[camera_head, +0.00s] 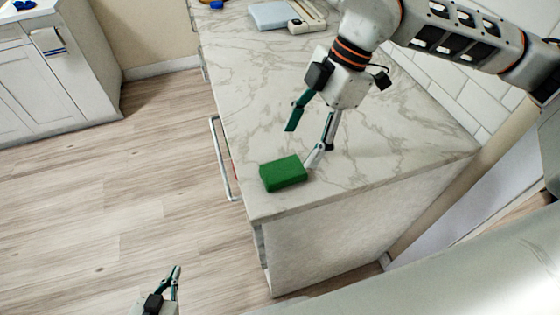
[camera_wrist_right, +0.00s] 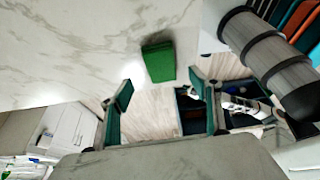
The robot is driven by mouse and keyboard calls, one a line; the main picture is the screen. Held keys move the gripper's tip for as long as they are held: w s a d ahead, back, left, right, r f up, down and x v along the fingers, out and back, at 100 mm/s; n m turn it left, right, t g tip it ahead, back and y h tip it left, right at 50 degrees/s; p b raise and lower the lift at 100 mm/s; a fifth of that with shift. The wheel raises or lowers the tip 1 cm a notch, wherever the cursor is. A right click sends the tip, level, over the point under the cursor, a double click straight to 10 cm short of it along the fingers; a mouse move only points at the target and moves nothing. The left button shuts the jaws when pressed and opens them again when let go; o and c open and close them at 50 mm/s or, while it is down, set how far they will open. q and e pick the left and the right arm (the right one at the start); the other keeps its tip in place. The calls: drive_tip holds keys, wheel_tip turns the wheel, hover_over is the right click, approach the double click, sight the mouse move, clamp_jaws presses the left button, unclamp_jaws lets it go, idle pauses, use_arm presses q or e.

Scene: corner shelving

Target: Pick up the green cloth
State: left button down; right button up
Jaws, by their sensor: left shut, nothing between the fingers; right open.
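The green cloth (camera_head: 283,173) is a thick, folded-looking green block near the front corner of the marble counter. My right gripper (camera_head: 304,146) is open and empty above the counter, just behind the cloth, with one fingertip close to the cloth's right rear corner. I cannot tell whether that tip touches it. In the right wrist view the cloth (camera_wrist_right: 158,62) lies ahead of the two spread fingers (camera_wrist_right: 166,92), not between them. My left gripper (camera_head: 175,269) is shut and empty, low at the bottom of the head view, over the floor and away from the counter.
The marble counter (camera_head: 250,85) is clear around the cloth. A light blue item (camera_head: 270,15) and a pale tray-like object (camera_head: 306,17) lie at its far end. A rail handle (camera_head: 221,160) sticks out from its left side. A white cabinet (camera_head: 50,80) stands far left across open floor.

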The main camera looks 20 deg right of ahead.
sight(284, 168)
drive_tip(key=x, duration=0.3)
drive_tip(key=p+x, duration=0.1)
drive_tip(key=x, duration=0.2)
drive_tip(key=shift+s+a+f, duration=0.15)
drive_tip(key=shift+a+f, duration=0.05)
drive_tip(key=shift+a, duration=0.4)
drive_tip(key=shift+a+f, duration=0.1)
drive_tip(key=shift+f, duration=0.25)
drive_tip(key=shift+f+b, duration=0.2)
drive_tip(key=shift+b, duration=0.1)
drive_tip(key=c, duration=1.2)
